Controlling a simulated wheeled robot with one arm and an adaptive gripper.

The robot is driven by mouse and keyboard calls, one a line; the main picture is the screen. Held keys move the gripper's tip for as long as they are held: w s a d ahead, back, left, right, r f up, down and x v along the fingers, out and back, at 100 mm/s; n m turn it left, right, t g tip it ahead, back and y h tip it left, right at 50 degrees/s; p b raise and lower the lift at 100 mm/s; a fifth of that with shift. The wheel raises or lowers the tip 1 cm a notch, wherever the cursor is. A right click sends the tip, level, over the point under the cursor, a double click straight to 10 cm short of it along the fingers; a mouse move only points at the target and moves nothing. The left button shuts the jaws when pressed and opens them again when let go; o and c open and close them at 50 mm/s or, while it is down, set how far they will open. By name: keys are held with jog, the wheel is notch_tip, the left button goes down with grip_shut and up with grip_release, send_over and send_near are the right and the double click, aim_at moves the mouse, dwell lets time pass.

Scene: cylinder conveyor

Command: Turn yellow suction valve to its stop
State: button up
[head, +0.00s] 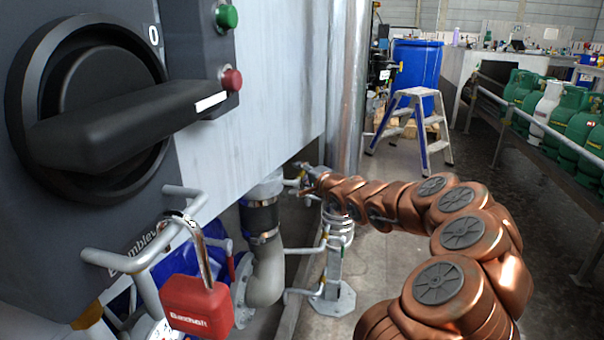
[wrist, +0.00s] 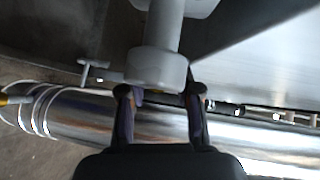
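My gripper (wrist: 158,98) has its two dark fingers spread apart in the wrist view. A grey round fitting (wrist: 157,68) on a vertical grey pipe lies at and just beyond the fingertips; I cannot tell whether they touch it. A grey T-shaped handle (wrist: 95,70) sticks out left of this fitting. A small yellow piece (wrist: 14,99) shows at the left edge; I cannot tell whether it is the suction valve. In the head view my gripper (head: 305,178) is small, beside the pipework under the grey cabinet. No yellow valve handle is clear there.
A grey cabinet (head: 270,85) with a black rotary switch (head: 95,110) fills the left. A red padlock (head: 199,305) hangs on a grey rail below it. A shiny metal pipe (wrist: 90,112) runs behind my fingers. A step stool (head: 412,125) and blue drum (head: 417,68) stand behind.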

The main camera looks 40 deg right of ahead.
grip_shut()
